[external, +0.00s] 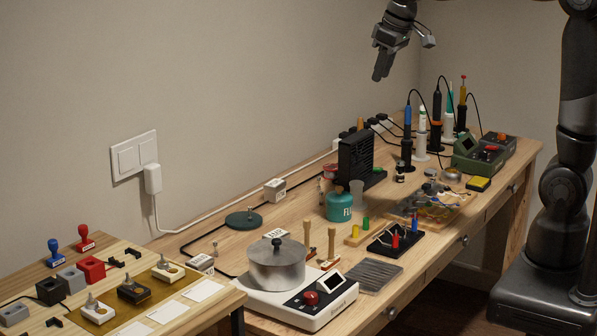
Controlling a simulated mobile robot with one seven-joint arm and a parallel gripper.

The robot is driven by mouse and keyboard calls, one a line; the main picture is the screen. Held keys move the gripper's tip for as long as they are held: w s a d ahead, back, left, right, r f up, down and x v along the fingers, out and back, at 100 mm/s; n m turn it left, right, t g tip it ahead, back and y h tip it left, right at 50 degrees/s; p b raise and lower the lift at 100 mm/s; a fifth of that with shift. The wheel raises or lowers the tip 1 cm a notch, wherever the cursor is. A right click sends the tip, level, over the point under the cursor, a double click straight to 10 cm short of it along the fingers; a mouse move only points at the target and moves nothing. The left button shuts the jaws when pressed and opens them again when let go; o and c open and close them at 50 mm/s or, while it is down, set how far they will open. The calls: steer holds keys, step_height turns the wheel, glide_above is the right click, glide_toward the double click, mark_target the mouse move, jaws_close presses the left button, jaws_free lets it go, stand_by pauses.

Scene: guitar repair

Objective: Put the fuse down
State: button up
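My gripper (382,66) hangs in the air at the top of the external view, in front of the wall and above the far part of the workbench (225,262). Its fingers point down and look close together from this side. I cannot tell whether they are shut or hold anything. I cannot make out a fuse between the fingertips or pick one out on the bench. Small parts lie around a circuit board (432,204) on the bench, too small to tell apart.
A pot (277,268) stands on a white scale (325,306) at the front. Tall soldering irons (407,135) and a black fan unit (355,158) rise below my gripper. A green flux jar (340,207) stands mid-bench. A lower table (150,251) holds stamps and guitar-shaped pieces.

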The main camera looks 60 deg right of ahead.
steer(key=s+d+f+t, duration=0.1)
steer(key=s+f, duration=0.2)
steer(key=s, duration=0.8)
steer(key=s+d+f+m+t, duration=0.1)
steer(key=s+d+f, duration=0.1)
steer(key=s, duration=0.9)
steer(key=shift+d+f, duration=0.25)
steer(key=shift+f, duration=0.35)
steer(key=shift+s, duration=0.1)
